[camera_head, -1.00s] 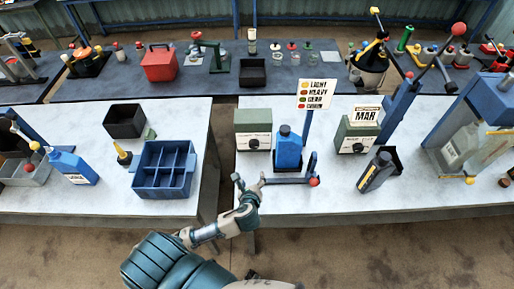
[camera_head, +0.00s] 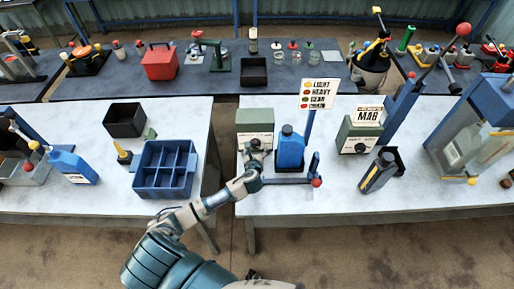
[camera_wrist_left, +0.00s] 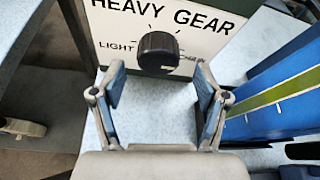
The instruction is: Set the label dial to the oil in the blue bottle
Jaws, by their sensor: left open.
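The label dial is a black round knob (camera_wrist_left: 158,54) on the white front of a grey-green box (camera_head: 255,122). HEAVY and GEAR are printed above it, LIGHT at its left, and a partly hidden word at its right. My left gripper (camera_head: 255,150) is at the box front. In the left wrist view its open fingers (camera_wrist_left: 158,82) sit either side below the knob, apart from it.
A sign (camera_head: 319,94) lists oil names with coloured dots. A blue bar with a red ball (camera_head: 317,183) lies before the bottle. A second dial box (camera_head: 358,136) and a dark bottle (camera_head: 378,172) stand to the right. A gap separates the two front tables.

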